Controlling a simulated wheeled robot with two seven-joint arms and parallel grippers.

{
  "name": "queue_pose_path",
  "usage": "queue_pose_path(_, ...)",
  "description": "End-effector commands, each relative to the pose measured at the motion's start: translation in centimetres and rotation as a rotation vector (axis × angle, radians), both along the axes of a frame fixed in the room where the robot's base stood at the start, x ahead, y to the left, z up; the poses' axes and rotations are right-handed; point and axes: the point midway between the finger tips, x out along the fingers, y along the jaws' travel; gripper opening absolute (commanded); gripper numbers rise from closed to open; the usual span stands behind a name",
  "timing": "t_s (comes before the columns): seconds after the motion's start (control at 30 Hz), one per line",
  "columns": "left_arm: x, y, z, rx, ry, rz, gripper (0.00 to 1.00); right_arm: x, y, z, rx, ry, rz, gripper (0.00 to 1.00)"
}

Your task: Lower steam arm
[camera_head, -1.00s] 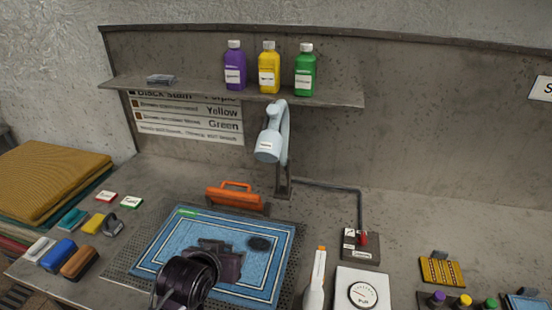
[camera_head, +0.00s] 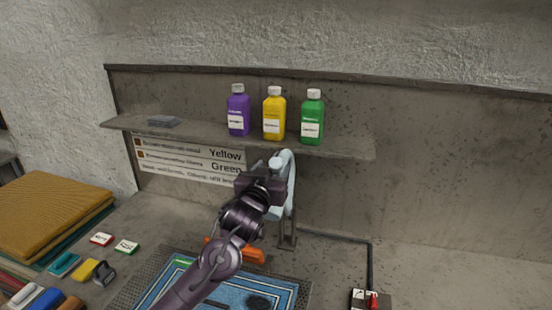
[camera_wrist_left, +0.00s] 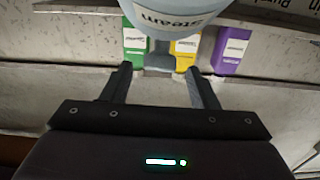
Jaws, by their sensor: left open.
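The pale blue steam arm (camera_head: 288,176) stands raised on its post behind the blue rug (camera_head: 215,287). My left gripper (camera_head: 268,180) is up at the steam arm's head and covers most of it in the head view. In the left wrist view the rounded steam head (camera_wrist_left: 172,12), with its "Steam" label, lies just beyond the open fingers of my left gripper (camera_wrist_left: 160,72). Whether a finger touches the head cannot be told. My right gripper is not in view.
A shelf (camera_head: 345,148) above holds purple (camera_head: 238,112), yellow (camera_head: 274,116) and green (camera_head: 312,120) bottles, close above the steam arm. An orange handled tool (camera_head: 250,255) lies behind the rug. A switch box with a red lever (camera_head: 372,300) is at the lower right.

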Motion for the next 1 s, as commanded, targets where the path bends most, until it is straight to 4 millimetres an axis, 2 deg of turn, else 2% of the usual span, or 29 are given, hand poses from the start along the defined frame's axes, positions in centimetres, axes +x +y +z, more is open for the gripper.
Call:
queue_pose_path(0.03, 0.8, -0.2, 0.4, 0.001, 0.0, 0.0, 0.54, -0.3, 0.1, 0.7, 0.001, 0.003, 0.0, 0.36)
queue_pose_path(0.23, 2.7, -0.6, 0.2, 0.0, 0.001, -0.001, 0.54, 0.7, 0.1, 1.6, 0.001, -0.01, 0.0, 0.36)
queue_pose_path(0.4, 3.2, -0.7, 0.0, 0.0, 0.001, -0.001, 0.54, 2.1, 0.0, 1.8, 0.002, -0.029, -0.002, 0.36)
queue_pose_path(0.63, 3.2, -0.7, -0.1, 0.0, 0.001, -0.001, 0.53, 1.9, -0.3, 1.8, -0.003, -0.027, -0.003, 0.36)
queue_pose_path(1.0, 3.2, -0.7, -0.1, 0.0, 0.002, -0.001, 0.04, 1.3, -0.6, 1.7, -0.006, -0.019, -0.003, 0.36)
